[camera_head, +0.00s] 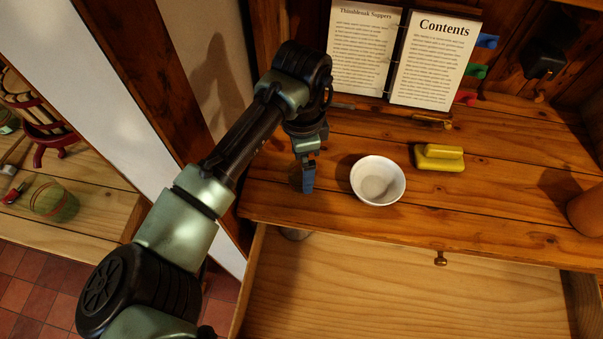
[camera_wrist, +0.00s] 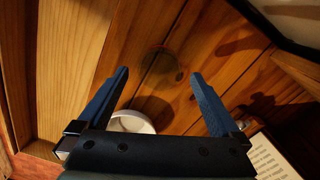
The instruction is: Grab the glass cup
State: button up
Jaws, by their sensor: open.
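A faint, see-through round outline, which looks like the glass cup (camera_wrist: 158,66), shows on the wooden top between and beyond my fingertips in the wrist view. In the head view a dim clear shape, likely the same cup (camera_head: 295,178), is beside my blue fingers and partly hidden by them. My gripper (camera_head: 308,178) points down near the left end of the top. Its two blue fingers (camera_wrist: 158,76) are spread apart with nothing gripped. I cannot tell whether a finger touches the cup.
An open binder (camera_head: 404,55) stands at the back. A drawer (camera_head: 400,295) is open below the front edge. A greenish glass (camera_head: 53,200) stands on a separate left surface.

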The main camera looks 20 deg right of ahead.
aim_at(301, 177)
jog(key=shift+f, duration=1.6)
jog(key=shift+c, duration=0.3)
jog(key=c, duration=1.4)
